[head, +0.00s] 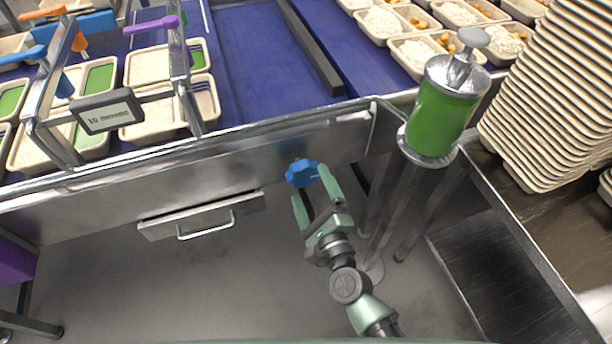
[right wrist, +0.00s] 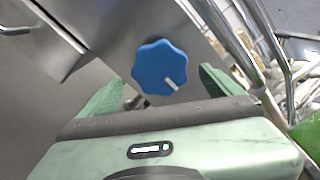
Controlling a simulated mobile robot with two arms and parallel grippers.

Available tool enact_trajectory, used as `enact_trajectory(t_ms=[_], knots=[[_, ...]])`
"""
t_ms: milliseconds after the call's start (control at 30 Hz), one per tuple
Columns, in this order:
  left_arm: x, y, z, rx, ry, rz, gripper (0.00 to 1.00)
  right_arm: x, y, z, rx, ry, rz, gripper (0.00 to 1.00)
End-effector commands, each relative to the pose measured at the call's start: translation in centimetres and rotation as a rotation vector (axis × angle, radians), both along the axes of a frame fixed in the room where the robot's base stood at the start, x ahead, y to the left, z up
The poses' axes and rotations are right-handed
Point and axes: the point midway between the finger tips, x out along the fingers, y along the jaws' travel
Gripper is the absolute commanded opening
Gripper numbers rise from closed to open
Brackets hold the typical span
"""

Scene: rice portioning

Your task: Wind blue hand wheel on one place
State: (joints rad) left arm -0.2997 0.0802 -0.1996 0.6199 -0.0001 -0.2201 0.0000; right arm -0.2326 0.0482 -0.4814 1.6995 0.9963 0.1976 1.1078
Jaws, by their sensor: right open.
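The blue hand wheel (head: 302,173) is on the metal front panel below the conveyor, with a lobed rim. In the right wrist view the hand wheel (right wrist: 160,68) shows a white mark on its face, pointing to the lower right. My right gripper (head: 313,190) is open in front of the wheel. In the right wrist view its two green fingers stand on either side of the wheel, with the wheel between them in the picture; I see no contact. My left gripper is not in view.
A drawer (head: 202,216) with a handle is left of the wheel. A green-filled cylinder (head: 440,115) on a metal post stands to the right, near stacked trays (head: 560,95). Trays of food (head: 150,68) lie on the blue conveyor (head: 255,55). The floor below is open.

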Motion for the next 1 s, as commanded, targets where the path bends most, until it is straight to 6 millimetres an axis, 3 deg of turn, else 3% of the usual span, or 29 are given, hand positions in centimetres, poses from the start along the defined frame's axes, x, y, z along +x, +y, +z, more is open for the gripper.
enact_trajectory(t_ms=[100,233,800,900,967,1000], knots=[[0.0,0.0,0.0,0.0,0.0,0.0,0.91,-1.8,-0.5,-0.1,-0.002,0.002,0.002,0.94],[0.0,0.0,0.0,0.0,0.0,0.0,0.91,-2.7,-0.8,-0.1,-0.001,0.001,0.001,0.94],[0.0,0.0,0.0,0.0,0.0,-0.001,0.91,-2.8,-0.9,-0.1,-0.003,0.001,0.001,0.94],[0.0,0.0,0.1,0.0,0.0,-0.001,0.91,-2.9,-1.0,-1.5,-0.062,0.011,0.008,0.94],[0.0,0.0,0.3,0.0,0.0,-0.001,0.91,-3.1,-1.2,-3.6,-0.152,0.027,0.021,0.94],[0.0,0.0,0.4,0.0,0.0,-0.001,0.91,-3.4,-1.5,-5.6,-0.235,0.041,0.034,0.94]])
